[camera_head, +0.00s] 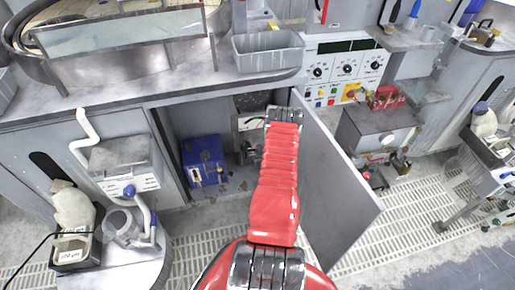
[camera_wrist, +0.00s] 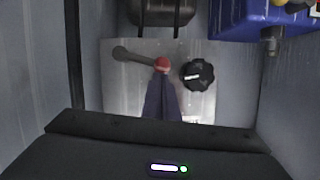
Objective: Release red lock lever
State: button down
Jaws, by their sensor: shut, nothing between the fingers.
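The lock lever shows in the wrist view as a grey arm (camera_wrist: 138,57) running from a round pivot at its left to a red ball knob (camera_wrist: 162,63) at its right end. It sits on a pale metal plate (camera_wrist: 112,88). My gripper (camera_wrist: 162,76) is shut, and its dark, narrow fingers reach up to the lower edge of the red knob. I cannot tell whether they touch it. Nothing shows between the fingers. In the head view my red arm reaches into the open cabinet and hides the lever and the gripper.
A black knob (camera_wrist: 198,74) is just right of the red knob. A blue unit (camera_wrist: 262,18) fills the upper right, and a dark container (camera_wrist: 162,10) stands at the top. In the head view an open cabinet door (camera_head: 335,170) stands close to my arm's right side.

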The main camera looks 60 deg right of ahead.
jog(key=shift+w+a+f, duration=0.15)
jog(key=shift+a+f, duration=0.15)
jog(key=shift+f, duration=0.15)
jog(key=shift+r, duration=0.15)
jog(key=shift+r, duration=0.7)
jog(key=shift+r, duration=0.1)
